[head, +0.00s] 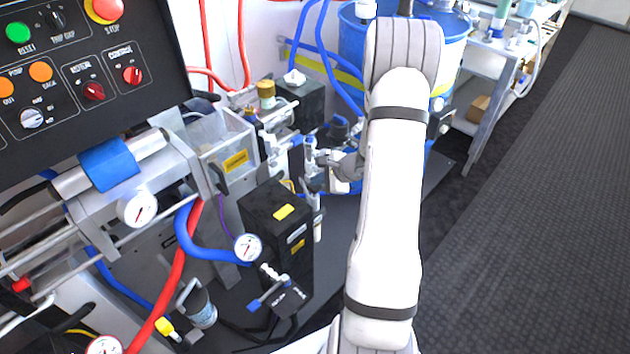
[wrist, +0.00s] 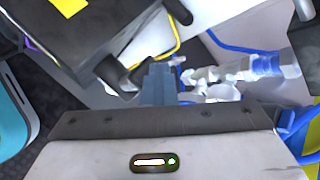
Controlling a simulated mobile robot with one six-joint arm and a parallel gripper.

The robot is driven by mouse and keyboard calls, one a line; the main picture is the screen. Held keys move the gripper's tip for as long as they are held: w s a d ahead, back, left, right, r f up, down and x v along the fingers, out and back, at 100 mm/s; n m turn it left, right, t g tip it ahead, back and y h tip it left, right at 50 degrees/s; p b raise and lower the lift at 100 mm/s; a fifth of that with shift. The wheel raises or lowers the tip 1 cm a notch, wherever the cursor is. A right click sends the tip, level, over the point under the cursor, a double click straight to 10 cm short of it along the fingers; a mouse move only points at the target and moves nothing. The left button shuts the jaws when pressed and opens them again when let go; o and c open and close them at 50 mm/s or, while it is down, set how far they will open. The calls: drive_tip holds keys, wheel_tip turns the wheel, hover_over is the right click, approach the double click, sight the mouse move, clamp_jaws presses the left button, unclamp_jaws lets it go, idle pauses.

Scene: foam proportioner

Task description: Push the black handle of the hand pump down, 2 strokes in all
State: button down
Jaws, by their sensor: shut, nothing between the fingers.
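In the wrist view a short black cylindrical grip (wrist: 118,74), which looks like the hand pump's handle, lies just left of my fingertips. My gripper (wrist: 160,78) is shut and empty, its fingers pointing away from the camera. I cannot tell whether the fingers touch the grip. In the head view my gripper (head: 318,160) is small and partly hidden by my arm, among the fittings behind the black box. The handle cannot be made out clearly there. The pump's body is not clearly visible in either view.
A black box (head: 262,212) with yellow labels stands close by; it also shows in the wrist view (wrist: 75,40). White and blue valve fittings (wrist: 240,75) lie right of the fingers. A blue drum (head: 455,50) stands behind my arm. The floor (head: 530,200) at right is clear.

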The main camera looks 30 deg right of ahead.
sight(318, 186)
drive_tip(key=shift+r+p, duration=0.45)
drive_tip(key=shift+r, duration=0.75)
wheel_tip(318, 186, up, 5)
drive_tip(key=p, duration=0.2)
drive_tip(key=shift+p, duration=0.35)
